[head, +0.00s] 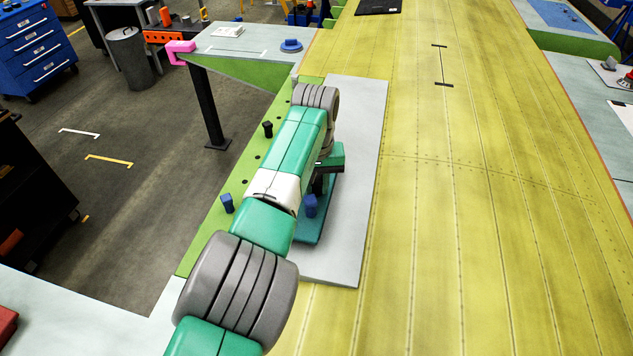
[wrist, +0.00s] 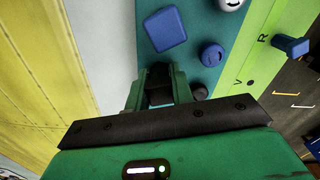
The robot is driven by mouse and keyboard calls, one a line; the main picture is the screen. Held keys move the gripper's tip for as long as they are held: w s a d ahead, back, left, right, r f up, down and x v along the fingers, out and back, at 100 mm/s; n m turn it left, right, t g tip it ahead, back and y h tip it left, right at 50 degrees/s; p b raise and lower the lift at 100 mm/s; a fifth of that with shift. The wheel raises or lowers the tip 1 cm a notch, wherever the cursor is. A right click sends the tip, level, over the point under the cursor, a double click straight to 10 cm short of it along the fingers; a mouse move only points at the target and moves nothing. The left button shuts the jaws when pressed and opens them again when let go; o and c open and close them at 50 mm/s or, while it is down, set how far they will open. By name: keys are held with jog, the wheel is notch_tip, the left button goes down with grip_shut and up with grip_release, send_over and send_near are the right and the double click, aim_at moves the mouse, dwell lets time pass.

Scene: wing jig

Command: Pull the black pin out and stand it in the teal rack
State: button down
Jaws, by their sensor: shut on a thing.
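My gripper (wrist: 160,90) is shut on a dark, black-looking piece (wrist: 159,97), which seems to be a black pin. The fingers hide most of it. They are over the teal rack (wrist: 194,18), and I cannot tell whether the pin's lower end touches it. In the head view the rack (head: 313,232) lies on the pale panel, partly behind my arm, with a blue block-headed pin (head: 311,205) on it. The wrist view shows this blue block (wrist: 166,29) ahead of the fingers. Another black pin (head: 267,128) stands in the green strip (head: 205,236).
A round blue peg (wrist: 212,55), a dark round peg (wrist: 199,91) and a white piece (wrist: 230,4) are on the rack near my fingers. A blue pin (head: 227,203) stands in the green strip.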

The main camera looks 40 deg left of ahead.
jog(key=shift+f, duration=0.15)
jog(key=c, duration=1.1)
grip_release()
jog(key=shift+c, duration=0.2)
notch_tip(320, 180, up, 8)
jog(key=shift+f+p, duration=0.1)
jog(key=shift+p, duration=0.3)
notch_tip(320, 180, up, 7)
jog(key=p, duration=0.7)
jog(key=shift+p, duration=0.4)
